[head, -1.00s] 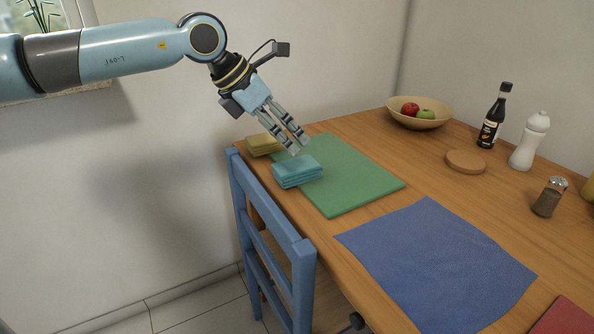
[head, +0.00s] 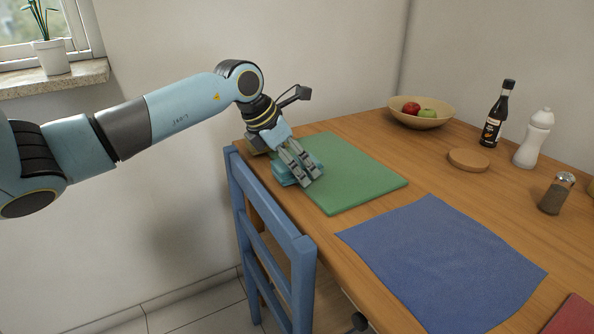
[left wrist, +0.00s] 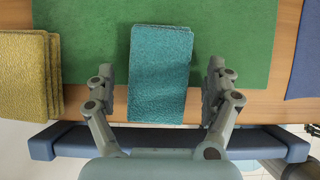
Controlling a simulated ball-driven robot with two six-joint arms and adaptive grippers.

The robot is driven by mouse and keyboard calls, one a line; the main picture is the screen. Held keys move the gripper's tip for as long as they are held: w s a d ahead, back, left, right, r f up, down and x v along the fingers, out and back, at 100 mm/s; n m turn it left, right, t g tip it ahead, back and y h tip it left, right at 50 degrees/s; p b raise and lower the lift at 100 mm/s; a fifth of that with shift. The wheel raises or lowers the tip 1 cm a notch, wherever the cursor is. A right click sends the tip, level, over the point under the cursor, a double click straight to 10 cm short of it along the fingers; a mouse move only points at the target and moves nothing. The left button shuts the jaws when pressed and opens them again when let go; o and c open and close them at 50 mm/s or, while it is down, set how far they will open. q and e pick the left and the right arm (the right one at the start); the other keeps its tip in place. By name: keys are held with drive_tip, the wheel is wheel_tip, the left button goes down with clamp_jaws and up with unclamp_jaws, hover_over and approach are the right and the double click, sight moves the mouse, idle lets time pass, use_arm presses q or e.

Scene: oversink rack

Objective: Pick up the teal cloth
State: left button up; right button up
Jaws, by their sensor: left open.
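The teal cloth (left wrist: 160,72) is a folded stack lying partly on the green mat and partly past its edge over the wooden table. In the head view the teal cloth (head: 283,174) is partly hidden behind my left gripper (head: 312,181). My left gripper is open. In the left wrist view its fingers (left wrist: 163,92) stand on either side of the cloth, with a gap on each side. My right gripper is not in view.
A folded yellow cloth (left wrist: 27,75) lies left of the teal one. A blue chair (head: 272,225) stands against the table edge. The green mat (head: 355,180) is clear on its right.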

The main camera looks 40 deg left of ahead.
use_arm(q)
drive_tip(key=c, duration=1.1)
drive_tip(key=shift+c, duration=0.2)
drive_tip(key=shift+r, duration=0.6)
wheel_tip(320, 180, up, 3)
drive_tip(key=shift+f+p, duration=0.15)
drive_tip(key=shift+p, duration=0.15)
drive_tip(key=s+d+r, duration=0.3)
drive_tip(key=d+r, duration=0.4)
drive_tip(key=d, duration=0.4)
drive_tip(key=shift+s, duration=0.2)
drive_tip(key=shift+d+r, duration=0.1)
drive_tip(key=o, duration=0.3)
drive_tip(key=c, duration=0.3)
